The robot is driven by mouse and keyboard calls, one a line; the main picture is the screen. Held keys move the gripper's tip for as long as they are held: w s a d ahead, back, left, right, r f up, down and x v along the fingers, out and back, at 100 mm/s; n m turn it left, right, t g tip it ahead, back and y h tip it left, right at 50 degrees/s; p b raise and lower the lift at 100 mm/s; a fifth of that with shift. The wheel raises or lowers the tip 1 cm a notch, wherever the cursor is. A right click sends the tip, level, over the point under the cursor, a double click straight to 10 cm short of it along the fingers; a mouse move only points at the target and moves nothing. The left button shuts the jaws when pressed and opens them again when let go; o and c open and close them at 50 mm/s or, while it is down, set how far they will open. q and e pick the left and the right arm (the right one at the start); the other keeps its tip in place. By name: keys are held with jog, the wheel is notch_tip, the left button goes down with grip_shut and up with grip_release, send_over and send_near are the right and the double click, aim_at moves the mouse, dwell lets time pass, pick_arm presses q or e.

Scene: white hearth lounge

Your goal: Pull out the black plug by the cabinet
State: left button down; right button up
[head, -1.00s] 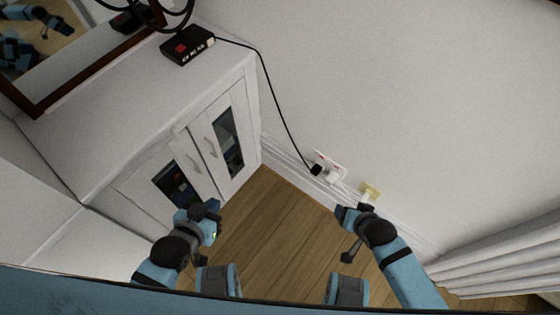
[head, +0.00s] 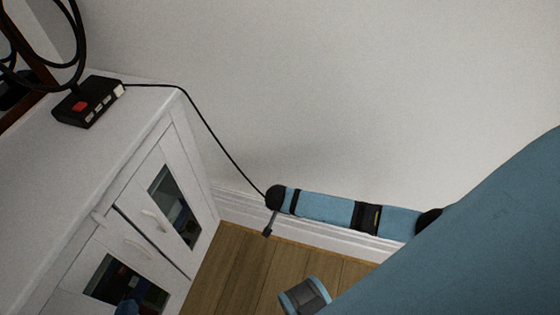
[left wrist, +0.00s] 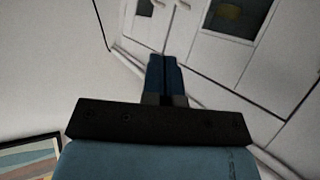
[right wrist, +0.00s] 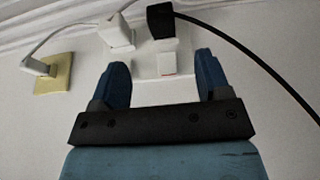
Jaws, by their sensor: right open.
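The black plug (right wrist: 160,20) sits in a white wall socket plate (right wrist: 180,88) in the right wrist view, with its black cord running off to the right. My right gripper (right wrist: 160,60) is open and empty, facing the plate. The plug appears beyond its fingertips, near the top of the view, not between the fingers. In the head view my right arm hides the plug and socket; the cord (head: 222,150) runs down to behind my wrist. My left gripper (left wrist: 163,58) is shut and empty near the cabinet front; part of it shows at the head view's bottom edge (head: 127,308).
A white plug (right wrist: 117,32) is beside the black one, and another white plug (right wrist: 38,66) is on a yellow plate (right wrist: 55,75). The white cabinet (head: 145,140) stands at left, with a black box (head: 88,101) on top. Wood floor (head: 240,270) is clear between.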

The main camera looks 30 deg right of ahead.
jog(key=b+x, duration=0.3)
jog(key=x, duration=0.5)
jog(key=shift+w+f, duration=0.15)
jog(key=shift+f, duration=0.25)
jog(key=shift+w+d+f, duration=0.1)
jog(key=shift+d+f, duration=0.05)
jog(key=shift+f, duration=0.15)
pick_arm(q)
jog(key=d+r+t, duration=0.1)
jog(key=w+r+t+h, duration=0.1)
jog(key=r, duration=0.1)
jog(key=w+d+r, duration=0.1)
jog(key=shift+w+d+r+t+h, duration=0.1)
jog(key=shift+d+r+t+h, duration=0.25)
jog(key=shift+r+t+h, duration=0.05)
pick_arm(e)
jog(key=c, duration=1)
pick_arm(q)
jog(key=shift+r, duration=0.1)
pick_arm(e)
jog(key=shift+a, duration=0.2)
